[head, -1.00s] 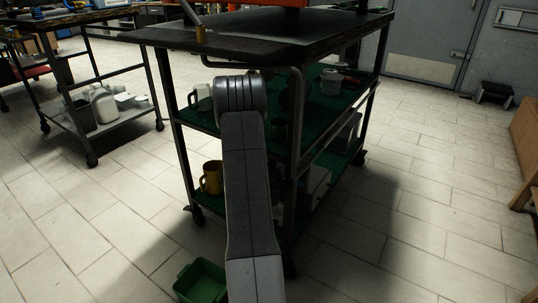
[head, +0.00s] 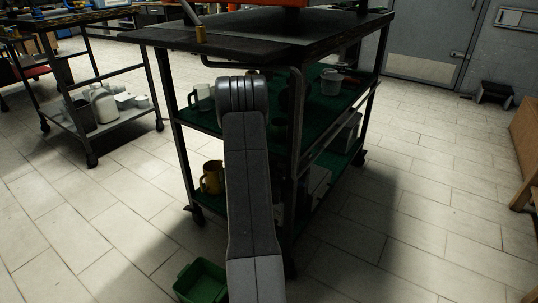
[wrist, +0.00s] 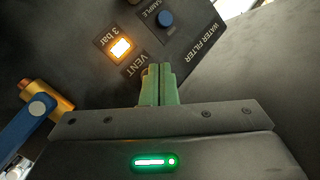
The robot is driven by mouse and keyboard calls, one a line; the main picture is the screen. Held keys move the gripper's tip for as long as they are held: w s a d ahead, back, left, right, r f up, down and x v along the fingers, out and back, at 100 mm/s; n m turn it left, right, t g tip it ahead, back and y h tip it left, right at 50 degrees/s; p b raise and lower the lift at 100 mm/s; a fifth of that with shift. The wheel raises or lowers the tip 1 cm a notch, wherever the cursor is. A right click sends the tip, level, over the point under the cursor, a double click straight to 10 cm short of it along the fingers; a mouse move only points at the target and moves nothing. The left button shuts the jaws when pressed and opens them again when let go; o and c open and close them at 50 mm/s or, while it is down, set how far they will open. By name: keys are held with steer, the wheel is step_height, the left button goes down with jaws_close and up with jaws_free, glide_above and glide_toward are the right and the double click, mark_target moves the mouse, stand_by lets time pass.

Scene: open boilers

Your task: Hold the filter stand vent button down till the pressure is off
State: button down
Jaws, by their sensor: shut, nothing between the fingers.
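In the wrist view the dark filter stand panel (wrist: 75,35) carries the words WATER FILTER, VENT and SAMPLE. A lit orange display (wrist: 121,48) is marked 3 bar. A blue round button (wrist: 166,18) sits by the SAMPLE label, apart from my fingers. My gripper (wrist: 158,70) is shut, with its green fingers together and their tips just beside the VENT label (wrist: 133,65). No vent button shows; the fingertips may hide it. I cannot tell whether they touch or press anything. My gripper is not visible in the head view.
A blue lever (wrist: 28,122) with a brass fitting (wrist: 48,95) is left of my gripper. In the head view a dark cart (head: 225,36) with green shelves stands close ahead. A green bin (head: 202,282) is on the floor in front. Open tiled floor (head: 430,210) lies to the right.

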steer(key=shift+w+d, duration=0.25)
steer(key=shift+w, duration=0.15)
stand_by(0.7)
steer(key=shift+s, duration=0.1)
stand_by(1.5)
steer(key=shift+s+a, duration=0.5)
steer(key=shift+s, duration=0.15)
steer(key=shift+s+a, duration=0.75)
steer(key=shift+s, duration=0.25)
steer(key=shift+s+a, duration=0.75)
steer(key=shift+s, duration=0.25)
steer(key=shift+w+d, duration=0.1)
steer(key=s+a, duration=0.2)
steer(key=s, duration=0.1)
steer(key=shift+s+a, duration=0.15)
steer(key=shift+a, duration=0.05)
